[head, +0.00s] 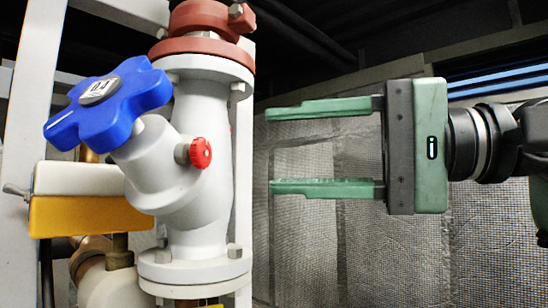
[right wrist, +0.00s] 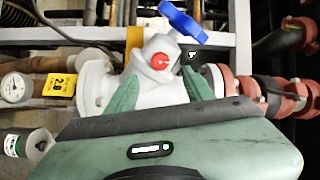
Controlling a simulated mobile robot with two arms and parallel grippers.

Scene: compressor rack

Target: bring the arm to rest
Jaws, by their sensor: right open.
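My right gripper (head: 272,150) is open, its two green fingers spread and pointing left in the head view. Nothing shows between them. A white valve body (head: 200,150) with a blue star-shaped handwheel (head: 108,103) and a small red knob (head: 200,153) stands left of the fingertips, with a gap between in the head view. In the right wrist view the green fingers (right wrist: 160,92) appear on either side of the white valve body (right wrist: 160,95), and the blue handwheel (right wrist: 184,22) is beyond. My left gripper is in neither view.
A yellow and white lever block (head: 85,215) sits left of the valve, near a white frame post (head: 18,150). Red flanges (head: 205,45) cap the pipe. A grey mesh-textured wall (head: 320,240) is behind the gripper. A yellow tag (right wrist: 61,85) hangs by piping.

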